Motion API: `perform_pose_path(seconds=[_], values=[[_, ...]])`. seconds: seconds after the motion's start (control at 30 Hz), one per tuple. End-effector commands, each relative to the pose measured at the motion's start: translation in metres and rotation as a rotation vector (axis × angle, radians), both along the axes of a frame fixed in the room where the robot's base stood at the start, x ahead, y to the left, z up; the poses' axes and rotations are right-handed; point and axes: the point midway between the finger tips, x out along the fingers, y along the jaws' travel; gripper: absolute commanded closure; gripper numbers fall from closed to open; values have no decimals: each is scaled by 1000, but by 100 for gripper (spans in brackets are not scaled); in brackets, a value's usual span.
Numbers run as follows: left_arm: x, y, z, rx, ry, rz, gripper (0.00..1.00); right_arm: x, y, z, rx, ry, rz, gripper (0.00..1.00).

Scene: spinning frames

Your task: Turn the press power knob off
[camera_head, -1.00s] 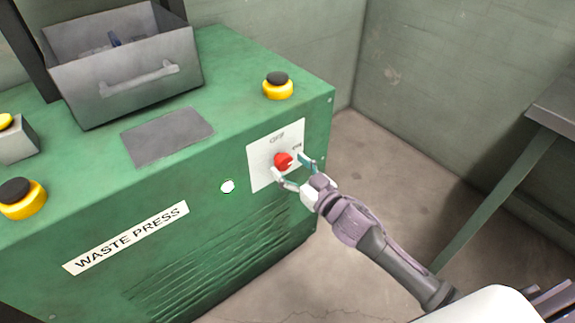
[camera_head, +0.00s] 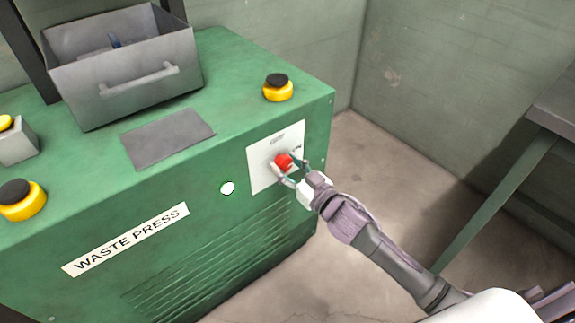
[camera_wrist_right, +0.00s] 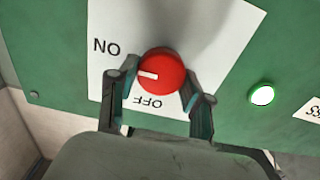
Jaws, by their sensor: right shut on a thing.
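The red power knob (camera_head: 283,160) sits on a white plate (camera_head: 262,152) on the front of the green waste press (camera_head: 180,215). My right gripper (camera_head: 286,168) is shut on the knob, one finger on each side. In the right wrist view the knob (camera_wrist_right: 163,72) shows a white mark pointing left, between the ON and OFF lettering. My right gripper (camera_wrist_right: 158,84) partly frames the knob there. A round light (camera_head: 228,188) beside the plate glows; it looks white-green in the right wrist view (camera_wrist_right: 262,95). My left gripper is not in view.
A grey metal drawer (camera_head: 128,75) and yellow-black buttons (camera_head: 278,88) stand on the press top. A grey table (camera_head: 555,110) is at the right. The concrete floor (camera_head: 380,185) between is clear.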

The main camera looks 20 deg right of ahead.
Motion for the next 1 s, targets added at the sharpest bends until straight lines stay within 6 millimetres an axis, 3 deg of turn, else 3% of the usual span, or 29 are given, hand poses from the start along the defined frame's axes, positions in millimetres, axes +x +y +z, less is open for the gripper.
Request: perform_pose_path(seconds=[0.1, 0.37, 0.7, 1.0], values=[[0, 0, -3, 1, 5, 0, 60, 0, 0, 1, -25, -9, 0, 85], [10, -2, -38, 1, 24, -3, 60, -1, 1, 1, -163, -58, 0, 85], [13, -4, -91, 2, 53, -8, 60, -1, 2, 1, -460, -167, 0, 85], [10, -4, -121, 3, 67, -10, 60, -2, 4, -1, -729, -265, 1, 85]])
